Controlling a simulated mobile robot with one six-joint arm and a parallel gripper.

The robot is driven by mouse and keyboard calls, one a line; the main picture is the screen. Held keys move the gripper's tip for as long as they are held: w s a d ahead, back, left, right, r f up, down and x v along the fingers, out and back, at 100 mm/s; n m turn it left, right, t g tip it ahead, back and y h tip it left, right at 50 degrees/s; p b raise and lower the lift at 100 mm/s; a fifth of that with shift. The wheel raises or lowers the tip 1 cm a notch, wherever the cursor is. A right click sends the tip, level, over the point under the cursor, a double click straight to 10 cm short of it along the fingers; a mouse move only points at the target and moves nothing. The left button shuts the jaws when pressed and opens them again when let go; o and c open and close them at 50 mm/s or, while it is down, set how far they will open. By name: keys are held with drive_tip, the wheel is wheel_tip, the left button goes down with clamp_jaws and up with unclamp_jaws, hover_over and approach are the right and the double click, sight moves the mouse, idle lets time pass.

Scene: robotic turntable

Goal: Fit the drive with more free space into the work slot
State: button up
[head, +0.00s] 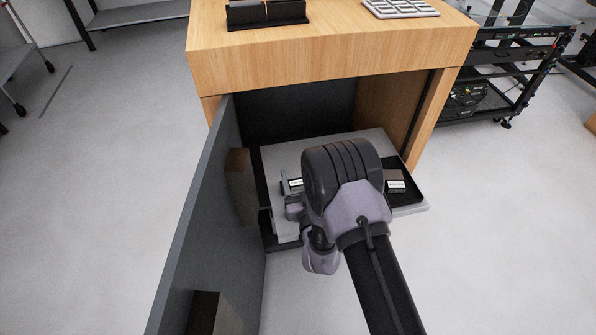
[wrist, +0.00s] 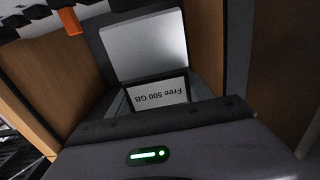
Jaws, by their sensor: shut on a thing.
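A drive with a white label reading "Free 500 GB", upside down in the wrist view (wrist: 160,95), sits just beyond my gripper's body. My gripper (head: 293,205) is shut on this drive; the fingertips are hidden. In the head view a white-labelled drive (head: 296,184) shows at the gripper's left side; its print is too small to read. Another labelled drive (head: 395,183) lies in a dark recess at the right of the grey pull-out tray (head: 345,146). My wrist hides the tray's middle. I cannot tell which place is the work slot.
The tray stands out of a wooden cabinet (head: 330,55). Its dark door (head: 205,210) stands open at the left, close to my gripper. A black holder (head: 267,12) and a pale grid tray (head: 400,8) stand on top.

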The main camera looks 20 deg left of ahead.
sight(298, 192)
drive_tip(key=shift+f, duration=0.5)
drive_tip(key=shift+f, duration=1)
idle(0.7)
drive_tip(key=shift+f, duration=0.3)
drive_tip(key=shift+f, duration=1.7)
drive_tip(key=o, duration=1.6)
drive_tip(key=shift+c, duration=0.2)
drive_tip(key=shift+s, duration=0.15)
drive_tip(key=p+v, duration=1.7)
drive_tip(key=shift+d+p, duration=0.2)
drive_tip(key=shift+p, duration=0.2)
